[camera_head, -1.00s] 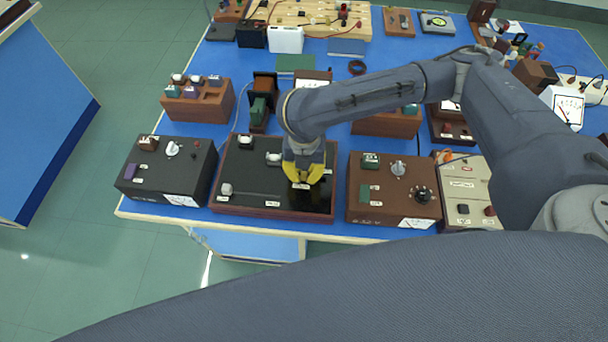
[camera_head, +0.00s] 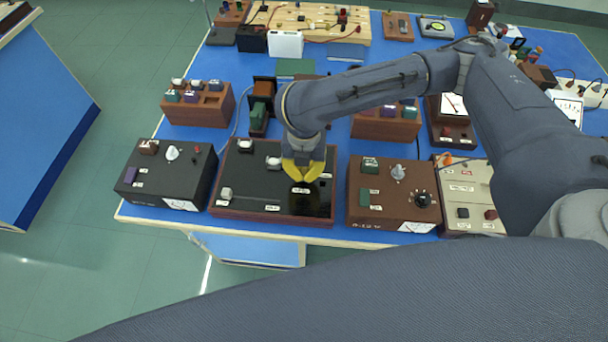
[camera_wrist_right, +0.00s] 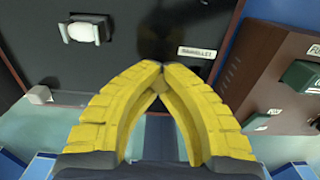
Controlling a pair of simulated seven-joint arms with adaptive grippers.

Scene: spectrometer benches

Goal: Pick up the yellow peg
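My right gripper (camera_head: 303,178) has yellow fingers and hangs over the right part of a black-topped board (camera_head: 247,183). In the right wrist view its fingertips (camera_wrist_right: 160,72) come together. A small brownish-yellow patch shows between the tips, and I cannot tell whether it is a peg or part of a finger. I cannot make out a separate yellow peg in either view; the yellow fingers may hide it. A white label (camera_wrist_right: 197,52) lies on the board just beyond the tips. My left gripper is not in view.
A black box (camera_head: 150,190) stands left of the board, and a brown box (camera_head: 385,215) with knobs stands close on its right. Wooden blocks with coloured pegs (camera_head: 205,108) stand behind. The table's front edge (camera_head: 260,236) is close to the board.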

